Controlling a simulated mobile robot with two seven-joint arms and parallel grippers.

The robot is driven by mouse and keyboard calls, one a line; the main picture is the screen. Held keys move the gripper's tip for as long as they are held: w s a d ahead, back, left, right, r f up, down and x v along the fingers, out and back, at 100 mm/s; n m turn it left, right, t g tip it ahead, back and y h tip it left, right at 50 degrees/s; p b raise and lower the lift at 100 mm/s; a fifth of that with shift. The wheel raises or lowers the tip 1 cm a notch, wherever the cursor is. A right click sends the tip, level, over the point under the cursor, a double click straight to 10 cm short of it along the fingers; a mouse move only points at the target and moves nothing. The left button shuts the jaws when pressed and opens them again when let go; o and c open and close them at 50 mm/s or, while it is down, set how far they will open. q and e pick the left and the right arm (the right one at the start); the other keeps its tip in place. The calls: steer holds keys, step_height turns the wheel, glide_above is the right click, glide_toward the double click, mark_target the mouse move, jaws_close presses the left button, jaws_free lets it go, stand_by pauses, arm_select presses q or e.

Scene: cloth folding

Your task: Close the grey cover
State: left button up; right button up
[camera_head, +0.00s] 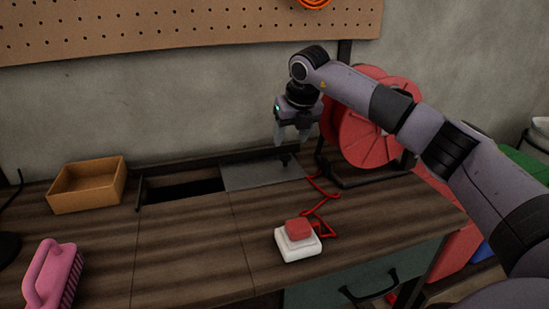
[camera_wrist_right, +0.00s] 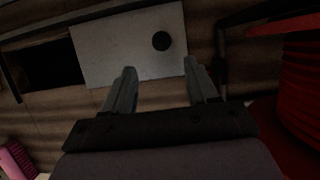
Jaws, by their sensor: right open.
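The grey cover (camera_head: 248,176) is a flat panel at the back of the wooden table. It lies to the right of a dark rectangular opening (camera_head: 182,192), which is uncovered. In the right wrist view the cover (camera_wrist_right: 105,45) shows a round black spot (camera_wrist_right: 161,40) near one end; I cannot tell whether it is a knob or a hole. My right gripper (camera_head: 286,150) is above the cover's right part, pointing down. Its two fingers (camera_wrist_right: 158,72) are apart, with nothing between them. My left gripper is not in view.
A red button on a white base (camera_head: 298,247) stands in front of the cover, with a red cable (camera_head: 318,190) behind it. A red reel (camera_head: 365,130) stands right of my gripper. A cardboard box (camera_head: 87,188) and a pink brush (camera_head: 50,277) are at left. The middle front is clear.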

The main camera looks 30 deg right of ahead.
mark_target(286, 156)
steer(key=x, duration=0.7)
steer(key=shift+w+d+f, duration=0.2)
steer(key=shift+w+f, duration=0.05)
jaws_close()
